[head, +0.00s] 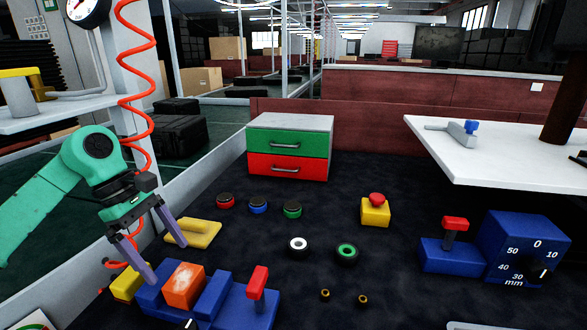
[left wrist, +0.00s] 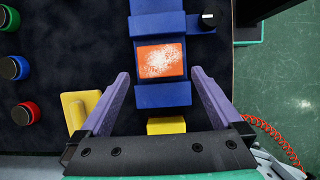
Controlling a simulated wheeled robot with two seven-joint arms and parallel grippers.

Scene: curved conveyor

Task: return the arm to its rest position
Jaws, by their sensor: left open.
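My left arm is green and comes in from the left in the head view. Its gripper (head: 162,243) has two purple fingers spread wide, with nothing between them. The fingers hang above the left side of the dark table, over a blue fixture (head: 213,294) that holds an orange block (head: 184,286) with a whitish worn top. In the left wrist view the open gripper (left wrist: 160,88) has the orange block (left wrist: 160,61) beyond and between its fingertips, apart from them. A yellow block (left wrist: 166,126) lies nearer, between the fingers in that view. My right gripper is not in view.
A yellow plate (head: 193,233) lies close to the left fingers. A red coiled hose (head: 141,75) hangs beside the arm. A green-and-red drawer box (head: 290,146), several round buttons, a yellow button box (head: 375,211) and a blue dial box (head: 523,248) stand on the table. A white shelf (head: 490,150) overhangs at right.

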